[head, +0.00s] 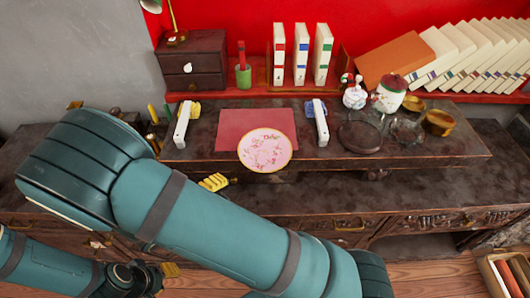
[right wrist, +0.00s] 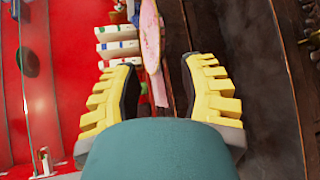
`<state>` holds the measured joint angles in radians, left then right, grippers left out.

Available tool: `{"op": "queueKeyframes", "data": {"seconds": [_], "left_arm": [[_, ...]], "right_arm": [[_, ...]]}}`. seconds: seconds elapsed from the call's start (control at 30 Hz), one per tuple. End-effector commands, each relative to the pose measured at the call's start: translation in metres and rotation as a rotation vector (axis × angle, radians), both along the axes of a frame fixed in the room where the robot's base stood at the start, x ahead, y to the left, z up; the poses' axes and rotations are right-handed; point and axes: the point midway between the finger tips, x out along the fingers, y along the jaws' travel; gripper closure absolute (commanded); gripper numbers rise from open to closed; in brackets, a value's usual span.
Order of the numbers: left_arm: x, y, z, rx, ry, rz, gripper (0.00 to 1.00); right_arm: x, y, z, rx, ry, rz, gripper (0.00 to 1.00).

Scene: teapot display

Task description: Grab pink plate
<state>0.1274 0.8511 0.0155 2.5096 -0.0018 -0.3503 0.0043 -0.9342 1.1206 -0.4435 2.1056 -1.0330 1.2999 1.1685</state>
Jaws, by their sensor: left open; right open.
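The pink plate (head: 265,150) has a pale floral pattern and a gold rim. It is at the front edge of the raised shelf, just in front of a red mat (head: 242,124). In the right wrist view the plate (right wrist: 151,35) appears as a thin ellipse beyond the fingertips. My right gripper (right wrist: 160,66) is open and empty, with yellow fingers apart. In the head view, part of the right gripper (head: 213,182) shows left of the plate; my arm hides the rest. My left gripper (head: 168,270) is low at the left, mostly hidden.
White upright objects (head: 182,124) and (head: 321,124) flank the mat. A dark round tray (head: 360,138), glassware and a gold cup (head: 438,122) stand to the right. Books (head: 300,55), a dark drawer box (head: 193,65) and figurines stand behind. My large arm covers the lower left foreground.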

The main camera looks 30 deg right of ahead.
Motion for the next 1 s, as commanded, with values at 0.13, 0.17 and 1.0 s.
{"op": "queueKeyframes", "data": {"seconds": [0.13,0.17,1.0], "left_arm": [[0.0,0.0,-0.003,0.0,0.0,0.0,0.62],[0.0,0.0,-0.003,0.0,-0.001,0.0,0.62],[0.003,0.0,-0.017,0.001,-0.008,0.002,0.62]], "right_arm": [[0.004,-0.019,-0.003,-0.009,-0.005,0.0,0.58],[0.005,-0.024,-0.005,-0.009,-0.003,-0.002,0.58],[0.024,-0.125,-0.03,-0.005,-0.002,-0.002,0.58]]}}
